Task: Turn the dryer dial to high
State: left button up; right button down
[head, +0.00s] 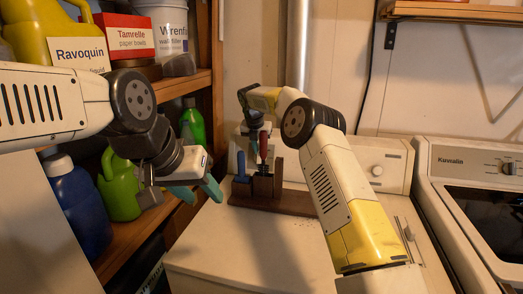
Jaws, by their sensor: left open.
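A white flat-topped machine (240,240) stands in the middle, with a control panel at its back. A round pale dial (377,170) shows on that panel, just right of my right arm; its setting is too small to read. I take this machine for the dryer, but no label confirms it.
A wooden rack (300,202) with red- and blue-handled tools stands on the machine's top, below my right gripper. A Kussalo machine (440,163) with its own knob (509,168) stands at right. Shelves with bottles, including a green jug (120,190), stand at left. The front top is clear.

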jog(key=shift+s+d+f, duration=0.1)
jog(key=shift+f, duration=0.15)
jog(key=shift+s+d+f+m+t+y, duration=0.15)
jog(key=shift+d+m+t+y, duration=0.15)
jog(key=shift+m+y, duration=0.45)
jog(key=shift+s+d+f+m+t+y, duration=0.15)
jog(key=shift+d+m+y, duration=0.25)
jog(key=shift+y, duration=0.45)
jog(key=shift+s+d+f+m+t+y, duration=0.15)
jog(key=shift+d+m+t+y, duration=0.1)
jog(key=shift+m+y, duration=0.55)
jog(key=shift+a, duration=0.1)
jog(key=c, duration=1.4)
grip_release()
jog(key=shift+w, duration=0.1)
jog(key=v, duration=0.7)
jog(key=shift+s+r, duration=0.25)
jog(key=shift+r, duration=0.05)
